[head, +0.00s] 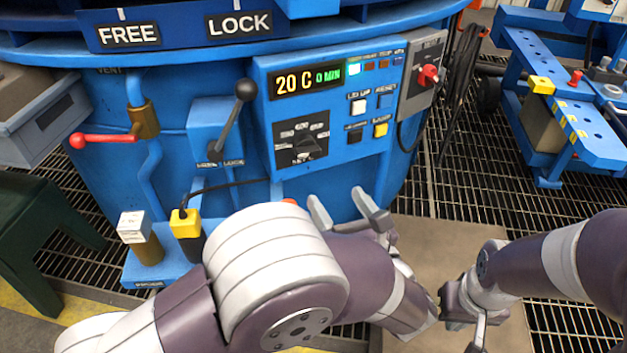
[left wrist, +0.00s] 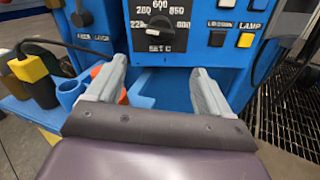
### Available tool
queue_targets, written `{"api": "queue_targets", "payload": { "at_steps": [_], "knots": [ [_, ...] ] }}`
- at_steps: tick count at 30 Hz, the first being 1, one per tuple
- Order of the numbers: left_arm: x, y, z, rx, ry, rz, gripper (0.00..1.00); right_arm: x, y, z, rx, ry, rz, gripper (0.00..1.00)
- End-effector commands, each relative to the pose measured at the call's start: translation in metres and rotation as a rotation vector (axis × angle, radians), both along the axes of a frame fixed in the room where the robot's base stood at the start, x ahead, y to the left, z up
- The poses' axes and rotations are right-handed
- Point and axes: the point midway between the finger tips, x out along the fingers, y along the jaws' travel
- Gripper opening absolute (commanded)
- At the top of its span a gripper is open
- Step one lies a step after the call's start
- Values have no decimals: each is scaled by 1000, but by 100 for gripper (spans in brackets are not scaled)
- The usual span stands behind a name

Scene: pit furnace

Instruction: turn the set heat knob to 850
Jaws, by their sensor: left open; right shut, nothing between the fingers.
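The set heat knob (head: 310,146) is a black dial on the blue control panel, below the display. In the left wrist view the knob (left wrist: 160,27) sits at the top, above a "SET C" label, with numbers around it including 600 and what looks like 850. I cannot tell exactly where it points. My left gripper (head: 336,198) is open and empty, below the panel and apart from the knob; its two fingers also show in the left wrist view (left wrist: 159,68). My right gripper (head: 480,328) is shut and empty at the lower right, away from the panel.
Beside the knob are push buttons, including a yellow lamp button (head: 381,130). A red switch (head: 428,75) is at the right. A black-knobbed lever (head: 245,90) stands left of the panel. A yellow-topped post (head: 186,224) is lower left.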

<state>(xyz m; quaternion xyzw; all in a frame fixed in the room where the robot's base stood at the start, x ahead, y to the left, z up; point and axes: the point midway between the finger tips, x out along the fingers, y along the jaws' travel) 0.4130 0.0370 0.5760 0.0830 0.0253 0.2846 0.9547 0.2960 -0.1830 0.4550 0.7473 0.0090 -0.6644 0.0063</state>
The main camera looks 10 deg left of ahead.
Motion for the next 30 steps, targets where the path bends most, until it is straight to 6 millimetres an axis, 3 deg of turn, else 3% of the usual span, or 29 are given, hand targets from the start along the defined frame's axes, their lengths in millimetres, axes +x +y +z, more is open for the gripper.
{"api": "queue_targets", "payload": {
  "at_steps": [16,21,30],
  "knots": [
    [89,60,-1,0,-1,4,81,0,0,-43,0,0,0,0],
    [101,67,1,0,0,1,81,0,0,-47,0,0,0,0],
    [104,69,3,2,0,-1,81,0,0,-47,0,0,0,0]
  ]
}}
